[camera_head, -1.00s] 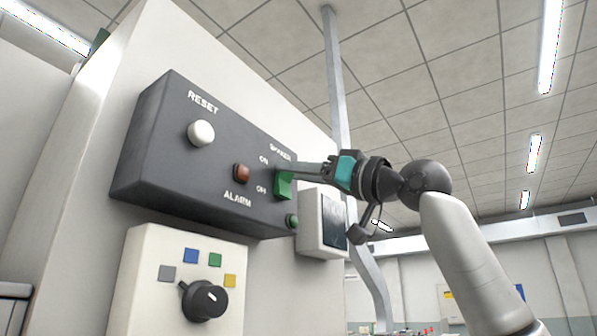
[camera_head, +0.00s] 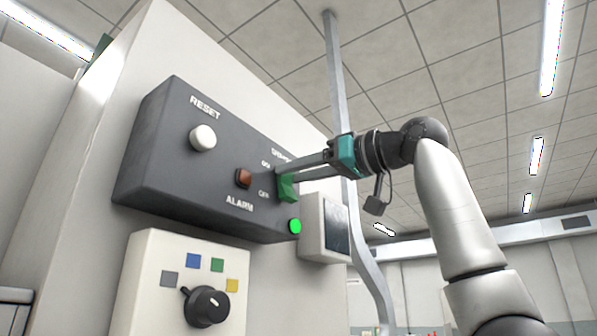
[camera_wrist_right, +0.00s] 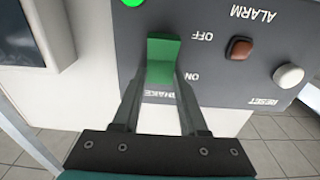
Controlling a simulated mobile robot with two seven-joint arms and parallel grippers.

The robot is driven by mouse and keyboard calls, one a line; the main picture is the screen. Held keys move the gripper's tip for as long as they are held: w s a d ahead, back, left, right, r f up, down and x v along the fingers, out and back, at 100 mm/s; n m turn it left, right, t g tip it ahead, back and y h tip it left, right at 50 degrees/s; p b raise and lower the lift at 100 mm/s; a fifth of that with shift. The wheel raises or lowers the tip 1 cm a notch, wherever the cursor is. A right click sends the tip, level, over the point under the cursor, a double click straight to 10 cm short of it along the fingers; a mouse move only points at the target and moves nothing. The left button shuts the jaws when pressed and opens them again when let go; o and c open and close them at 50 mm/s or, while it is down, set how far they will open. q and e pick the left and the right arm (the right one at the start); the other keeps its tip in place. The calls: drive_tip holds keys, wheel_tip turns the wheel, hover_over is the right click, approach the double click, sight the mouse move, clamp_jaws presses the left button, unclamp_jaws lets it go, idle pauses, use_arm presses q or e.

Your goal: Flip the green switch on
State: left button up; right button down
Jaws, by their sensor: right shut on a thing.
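The green switch (camera_head: 287,188) is on the right part of the dark control box, beside the ON and OFF labels; its wide green face also shows in the wrist view (camera_wrist_right: 163,52). My right gripper (camera_head: 281,173) reaches in from the right with its two fingers at the switch. In the wrist view my right gripper (camera_wrist_right: 164,76) is shut on the switch, with one finger on each side. A round lamp (camera_head: 295,227) below the switch glows bright green. My left gripper is not in view.
The control box (camera_head: 155,150) also carries a white RESET button (camera_head: 203,138) and a brown-red ALARM switch (camera_head: 243,178). Below is a white panel (camera_head: 147,262) with a black knob (camera_head: 206,306). A small screen unit (camera_head: 325,228) is at the right. Open room lies beyond.

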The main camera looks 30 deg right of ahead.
drive_tip(key=shift+c, duration=2.2)
unclamp_jaws()
drive_tip(key=shift+s, duration=0.1)
drive_tip(key=shift+s+d, duration=0.15)
drive_tip(key=shift+s, duration=0.1)
drive_tip(key=r+b+v, duration=0.1)
drive_tip(key=b+v, duration=0.2)
drive_tip(key=v, duration=1.1)
drive_tip(key=shift+s+f, duration=0.3)
drive_tip(key=shift+f, duration=0.1)
